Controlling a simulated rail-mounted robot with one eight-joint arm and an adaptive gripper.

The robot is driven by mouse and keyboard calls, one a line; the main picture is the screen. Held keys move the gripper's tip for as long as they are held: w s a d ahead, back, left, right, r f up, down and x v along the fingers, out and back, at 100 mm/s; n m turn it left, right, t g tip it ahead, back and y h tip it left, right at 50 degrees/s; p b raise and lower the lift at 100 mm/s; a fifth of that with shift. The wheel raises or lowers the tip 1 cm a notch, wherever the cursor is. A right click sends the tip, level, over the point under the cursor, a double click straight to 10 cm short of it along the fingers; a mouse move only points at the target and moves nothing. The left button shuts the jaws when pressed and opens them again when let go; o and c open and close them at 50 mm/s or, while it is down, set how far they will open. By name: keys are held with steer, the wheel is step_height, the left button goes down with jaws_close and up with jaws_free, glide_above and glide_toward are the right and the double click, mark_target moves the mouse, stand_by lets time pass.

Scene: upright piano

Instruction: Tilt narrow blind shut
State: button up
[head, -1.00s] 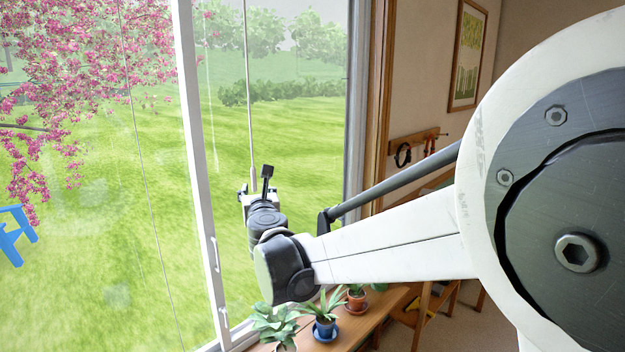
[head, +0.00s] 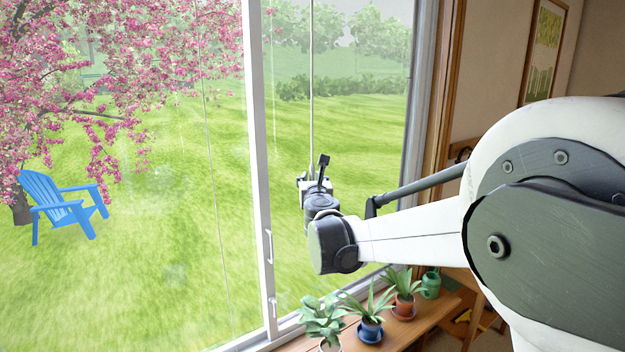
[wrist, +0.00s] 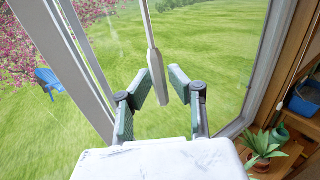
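A thin pale wand (head: 311,95) hangs in front of the window in the head view. In the wrist view the wand (wrist: 154,55) ends in a thicker grip that hangs between my two fingertips. My gripper (wrist: 160,80) is open, with a visible gap between the wand and each finger. In the head view my gripper (head: 316,180) is at the wand's lower end, partly hidden by my own wrist. No blind slats show in either view, so the blind's tilt cannot be seen.
A white window frame post (head: 262,170) stands left of the wand. A thin cord (head: 212,150) hangs farther left. Potted plants (head: 370,308) and a green watering can (head: 430,285) stand on the wooden sill (head: 425,325) below my arm. A blue chair (head: 60,207) is outside.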

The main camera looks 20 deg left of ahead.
jaws_close()
steer(key=n+g+y+b, duration=0.1)
steer(key=n+y, duration=0.1)
steer(key=n+g+y+b, duration=0.1)
steer(key=g+y, duration=0.1)
steer(key=shift+w+d+f+n+y, duration=0.1)
steer(key=shift+n+y, duration=0.3)
steer(key=n+g+y+b, duration=0.1)
steer(key=n+g+y, duration=0.1)
steer(key=g, duration=0.1)
steer(key=n+g+y+b, duration=0.1)
steer(key=n+g+y, duration=0.1)
steer(key=n+g, duration=0.1)
steer(key=shift+n+g+y, duration=0.3)
steer(key=shift+g+y, duration=0.1)
steer(key=shift+g, duration=0.4)
steer(key=n+g+y, duration=0.1)
steer(key=n+g, duration=0.3)
steer(key=g, duration=0.2)
steer(key=shift+n+g+h+p, duration=0.3)
steer(key=shift+n+g, duration=0.65)
steer(key=shift+g, duration=0.55)
steer(key=shift+n+g+h+p, duration=0.2)
steer(key=shift+n+g+p, duration=0.2)
steer(key=shift+n+g, duration=0.85)
steer(key=shift+g+h, duration=0.3)
steer(key=shift+g, duration=0.55)
steer(key=shift+c, duration=1.2)
jaws_free()
